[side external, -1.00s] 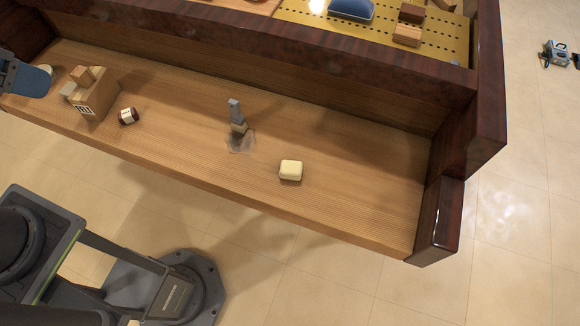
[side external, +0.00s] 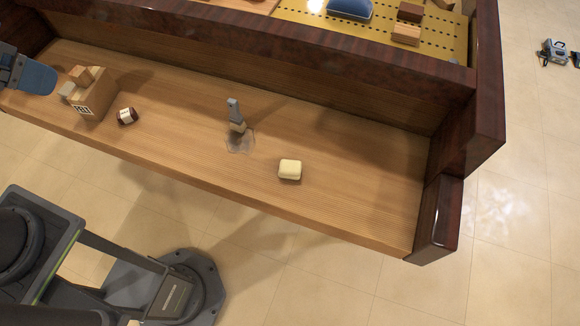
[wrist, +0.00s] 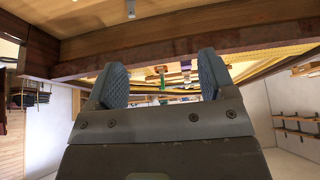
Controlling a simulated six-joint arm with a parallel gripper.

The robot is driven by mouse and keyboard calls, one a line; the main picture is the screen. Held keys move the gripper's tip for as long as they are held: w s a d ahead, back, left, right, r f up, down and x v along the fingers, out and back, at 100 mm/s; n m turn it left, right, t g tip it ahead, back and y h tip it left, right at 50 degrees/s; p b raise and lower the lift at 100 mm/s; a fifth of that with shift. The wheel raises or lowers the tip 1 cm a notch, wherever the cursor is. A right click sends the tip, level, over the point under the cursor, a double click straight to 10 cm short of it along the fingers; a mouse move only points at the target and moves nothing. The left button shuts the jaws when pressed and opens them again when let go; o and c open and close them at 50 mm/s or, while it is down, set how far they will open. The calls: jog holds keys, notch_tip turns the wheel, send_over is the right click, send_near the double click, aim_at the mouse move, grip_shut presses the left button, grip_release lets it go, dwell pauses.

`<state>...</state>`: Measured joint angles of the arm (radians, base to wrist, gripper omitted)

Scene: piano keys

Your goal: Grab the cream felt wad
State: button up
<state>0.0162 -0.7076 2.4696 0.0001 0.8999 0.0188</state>
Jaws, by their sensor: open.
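The cream felt wad (side external: 290,169), a small rounded pale block, lies on the wooden key bed (side external: 350,205), right of its middle and near the front edge. My gripper shows only in part at the left edge of the side view, as a blue finger pad (side external: 35,77) above the left end of the bed, far from the wad. In the wrist view my gripper (wrist: 163,80) has its two blue fingers wide apart with nothing between them. The wad is not seen in the wrist view.
A grey upright tool (side external: 236,115) stands left of the wad, beside a clear flat piece (side external: 240,142). A small dark-and-white spool (side external: 127,116) and a wooden box (side external: 94,96) lie further left. A dark wooden rail (side external: 300,45) runs behind. The bed right of the wad is clear.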

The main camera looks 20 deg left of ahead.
jog(key=w+d+m+g, duration=0.2)
jog(key=w+d+m, duration=0.3)
jog(key=w, duration=0.4)
jog(key=m+g, duration=0.3)
jog(key=m, duration=0.8)
send_over(290, 166)
notch_tip(290, 166, down, 26)
jog(key=f, duration=0.7)
jog(key=shift+d, duration=0.2)
jog(key=shift+a+f, duration=0.2)
jog(key=shift+f, duration=3.15)
jog(key=shift+c, duration=0.2)
jog(key=c, duration=0.9)
